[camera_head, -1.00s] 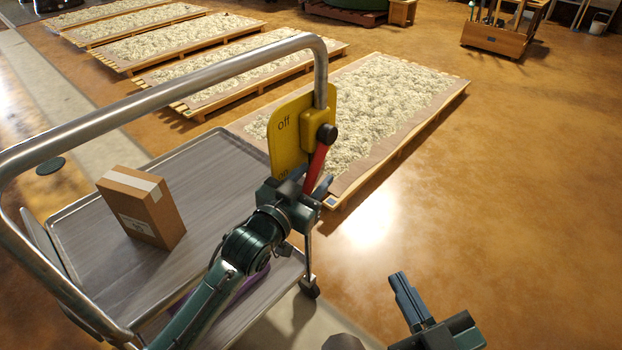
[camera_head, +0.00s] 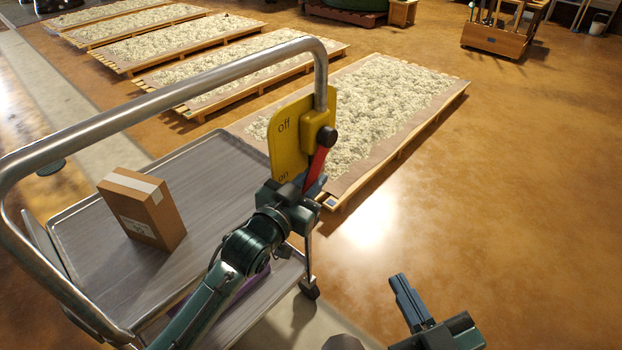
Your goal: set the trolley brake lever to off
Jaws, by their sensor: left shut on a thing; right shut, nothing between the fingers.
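The red brake lever (camera_head: 317,166) hangs from a dark pivot on the yellow brake plate (camera_head: 287,140), which is fixed to the trolley's metal handle. The plate reads "off" at the top and "on" lower down. The lever points downward, on the "on" side. My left gripper (camera_head: 308,184) is shut on the lever's lower end, and its fingers hide that end. The trolley (camera_head: 210,165) has a grey deck. My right gripper (camera_head: 401,290) is shut and empty, low in the view, apart from the trolley.
A cardboard box (camera_head: 143,208) stands on the trolley deck. A purple thing (camera_head: 250,286) on the deck is partly hidden by my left arm. Pallets with pale filling (camera_head: 385,110) lie beyond the trolley.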

